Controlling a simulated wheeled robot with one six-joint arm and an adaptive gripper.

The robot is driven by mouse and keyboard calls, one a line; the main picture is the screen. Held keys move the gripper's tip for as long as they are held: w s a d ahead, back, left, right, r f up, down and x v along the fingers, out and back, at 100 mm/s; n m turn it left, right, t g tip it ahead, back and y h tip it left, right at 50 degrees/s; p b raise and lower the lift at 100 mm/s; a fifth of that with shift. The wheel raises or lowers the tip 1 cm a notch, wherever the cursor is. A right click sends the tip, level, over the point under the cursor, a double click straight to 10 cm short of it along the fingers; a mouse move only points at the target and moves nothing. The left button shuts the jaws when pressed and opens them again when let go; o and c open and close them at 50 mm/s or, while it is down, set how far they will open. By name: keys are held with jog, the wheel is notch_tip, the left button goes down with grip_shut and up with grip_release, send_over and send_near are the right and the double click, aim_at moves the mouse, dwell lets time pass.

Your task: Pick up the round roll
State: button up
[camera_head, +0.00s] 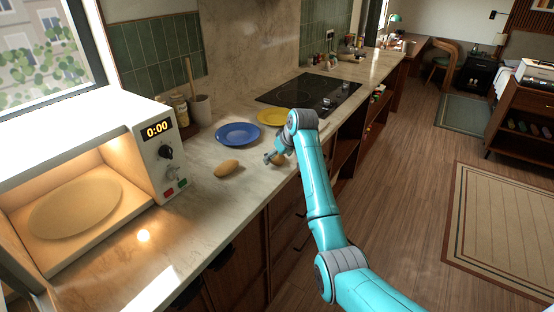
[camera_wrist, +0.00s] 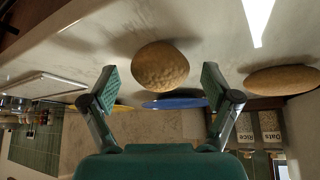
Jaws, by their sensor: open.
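The round roll (camera_wrist: 160,66) is tan and lies on the pale counter, centred ahead between my two fingers in the wrist view. In the head view the round roll (camera_head: 278,160) is mostly hidden behind my gripper (camera_head: 270,157). My gripper also shows in the wrist view (camera_wrist: 160,88); it is open, with one finger on each side of the roll's picture and nothing held.
A blue plate (camera_head: 238,133) and a yellow plate (camera_head: 271,117) lie behind the rolls. A black cooktop (camera_head: 309,91) is farther along the counter. A lit, open microwave (camera_head: 160,150) stands at the left. Bare counter lies in front of it.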

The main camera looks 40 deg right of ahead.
jog(key=c, duration=1.2)
jog(key=shift+c, duration=0.2)
